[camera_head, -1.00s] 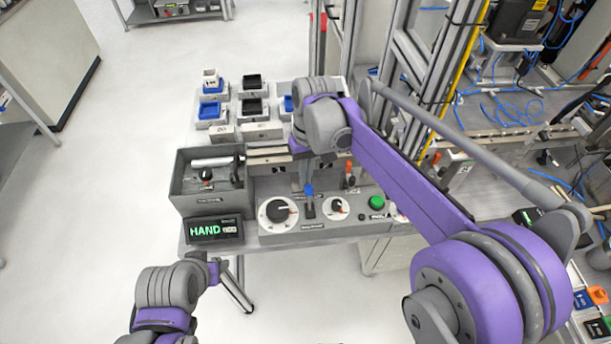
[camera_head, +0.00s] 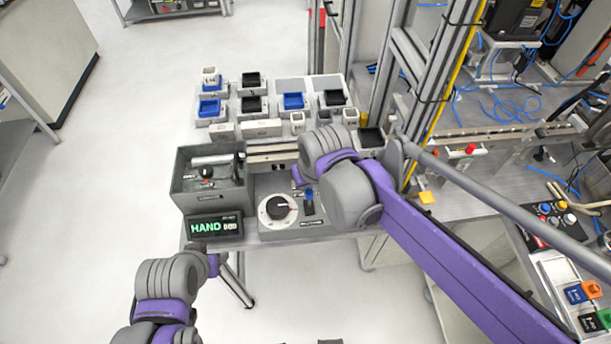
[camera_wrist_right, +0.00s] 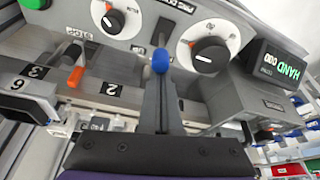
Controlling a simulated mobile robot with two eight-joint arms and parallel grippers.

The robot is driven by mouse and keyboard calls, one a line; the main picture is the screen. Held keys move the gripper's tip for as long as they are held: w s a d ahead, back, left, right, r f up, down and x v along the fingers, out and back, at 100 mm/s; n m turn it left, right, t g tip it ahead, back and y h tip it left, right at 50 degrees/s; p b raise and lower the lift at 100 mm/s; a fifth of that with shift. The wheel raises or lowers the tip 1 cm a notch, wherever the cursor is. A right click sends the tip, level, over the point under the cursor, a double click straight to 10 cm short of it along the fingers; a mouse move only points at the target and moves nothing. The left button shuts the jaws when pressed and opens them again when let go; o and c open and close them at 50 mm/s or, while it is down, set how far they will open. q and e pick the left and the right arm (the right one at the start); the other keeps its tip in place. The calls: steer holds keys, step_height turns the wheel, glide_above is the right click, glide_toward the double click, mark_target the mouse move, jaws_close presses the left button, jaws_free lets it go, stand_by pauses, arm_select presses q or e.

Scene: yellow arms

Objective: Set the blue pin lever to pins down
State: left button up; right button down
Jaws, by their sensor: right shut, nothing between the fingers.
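The blue pin lever (camera_head: 309,195) stands on the grey control panel, right of a white-ringed dial (camera_head: 278,208). Its blue knob (camera_wrist_right: 160,61) also shows in the right wrist view, with the dark slot plate beyond it. In the head view the knob is at the far end of its plate. My right gripper (camera_wrist_right: 160,77) is shut and empty, its fingertips at or just short of the knob; contact is unclear. In the head view my right wrist hides most of the fingers. My left arm (camera_head: 170,285) is at the lower left; its fingers cannot be made out.
An orange lever (camera_wrist_right: 76,77) and a second dial (camera_wrist_right: 208,56) flank the blue knob. Blue and black trays stand behind.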

steer(key=s+t, duration=0.3)
steer(key=shift+t, duration=0.4)
arm_select(q)
steer(key=shift+r, duration=0.25)
arm_select(e)
steer(key=shift+w, duration=0.1)
arm_select(q)
steer(key=shift+w, duration=0.1)
steer(key=shift+r, duration=0.15)
arm_select(e)
steer(key=shift+r, duration=0.15)
steer(key=shift+r+p, duration=0.4)
steer(key=shift+p, duration=0.05)
arm_select(q)
steer(key=shift+w+r, duration=0.4)
steer(key=shift+r, duration=0.25)
arm_select(e)
steer(key=shift+w+r, duration=0.1)
steer(key=shift+r, duration=0.15)
arm_select(q)
steer(key=shift+r, duration=0.1)
arm_select(e)
steer(key=shift+r, duration=0.15)
